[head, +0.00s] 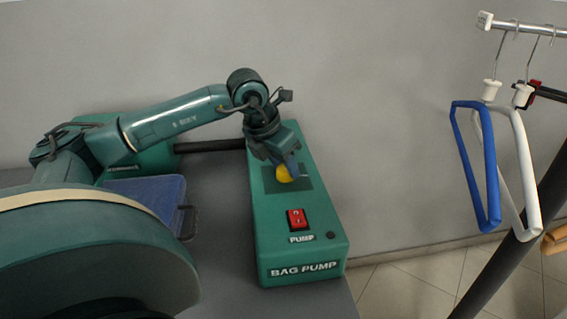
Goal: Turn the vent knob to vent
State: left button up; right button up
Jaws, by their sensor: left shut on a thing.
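The green bag pump (262,232) stands on the grey table, with a red rocker switch (297,219) above the word PUMP. A yellow knob (284,174) sits on a dark panel (306,183) near its far end. My left gripper (287,170) reaches down from above and is shut on the yellow knob. The gripper hides part of the knob, and I cannot read its setting or any vent label. My right gripper is not in view.
A blue, flat-lidded box (150,193) lies left of the pump. A dark hose (210,145) runs behind it to another green unit (150,160). Blue (487,180) and white (530,180) hangers hang from a rail (540,29) at right.

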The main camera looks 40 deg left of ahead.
pick_arm(q)
jog(key=o, duration=1)
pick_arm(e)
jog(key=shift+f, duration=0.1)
pick_arm(q)
jog(key=p+v, duration=0.1)
jog(key=v, duration=1.2)
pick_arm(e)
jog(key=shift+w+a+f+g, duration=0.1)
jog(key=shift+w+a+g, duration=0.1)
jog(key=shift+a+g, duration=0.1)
pick_arm(q)
jog(key=shift+r, duration=0.15)
